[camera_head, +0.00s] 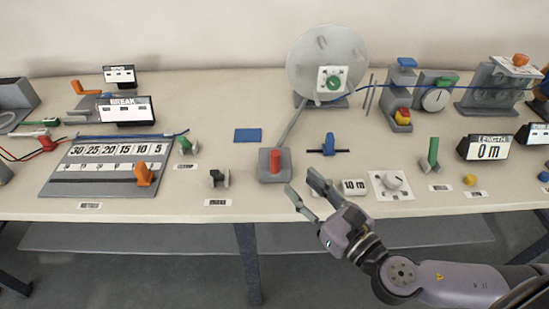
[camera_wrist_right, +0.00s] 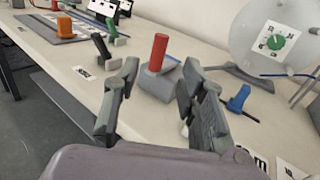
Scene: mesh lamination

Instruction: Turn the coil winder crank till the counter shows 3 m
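The coil winder (camera_head: 328,62) is a large grey disc with a green knob on a white dial at the back of the bench. A grey rod slants from it toward a grey block with an upright red handle (camera_head: 275,161); the handle also shows in the right wrist view (camera_wrist_right: 158,50). The counter (camera_head: 487,148), labelled LENGTH, reads 0 m. My right gripper (camera_head: 300,181) is open and empty at the bench's front edge, just in front of the red handle, not touching it. In the wrist view the handle stands beyond and between the fingers. My left gripper is not seen.
A blue clamp-like piece (camera_head: 328,146), a 10 m label (camera_head: 354,187) and a white dial plate (camera_head: 391,185) lie right of the handle. A small black-and-grey piece (camera_head: 219,179) stands left. A blue pad (camera_head: 248,135) lies behind. A blue cable runs right from the disc.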

